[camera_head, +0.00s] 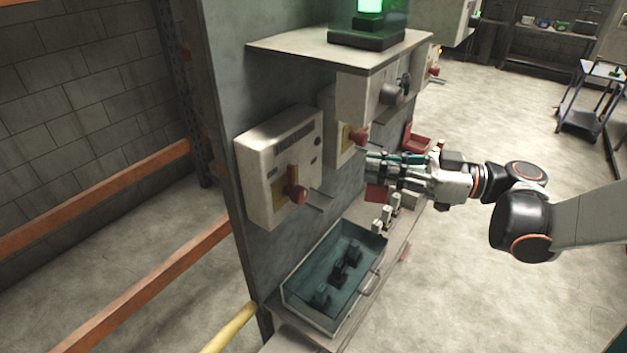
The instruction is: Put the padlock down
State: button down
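My gripper (372,170) reaches in from the right, in front of the panel below the shelf. A flat red piece (376,193) shows just below the fingers. I cannot tell whether it is the padlock, or whether it hangs from the gripper or sits behind it. Several small white upright pieces (387,213) stand on the ledge (403,222) below the gripper. No padlock can be made out for certain.
A teal open tray (296,290) with several dark items stands at the ledge's near end. Grey switch boxes (257,155) with red handles (297,190) jut from the panel. A shelf (290,45) with a green lamp (370,7) overhangs.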

send_over(299, 171)
jog(key=v, duration=0.4)
jog(key=shift+a+b, duration=0.1)
jog(key=shift+b, duration=0.25)
notch_tip(299, 171, down, 3)
jog(key=shift+r+b, duration=0.2)
jog(key=shift+b, duration=0.15)
jog(key=shift+d+f+b, duration=0.2)
jog(key=shift+f+b, duration=0.3)
jog(key=shift+f, duration=1.45)
jog(key=shift+w+a+f, duration=0.1)
jog(key=shift+a+f, duration=0.1)
jog(key=shift+f, duration=0.1)
jog(key=shift+f, duration=0.1)
jog(key=c, duration=2.1)
grip_release()
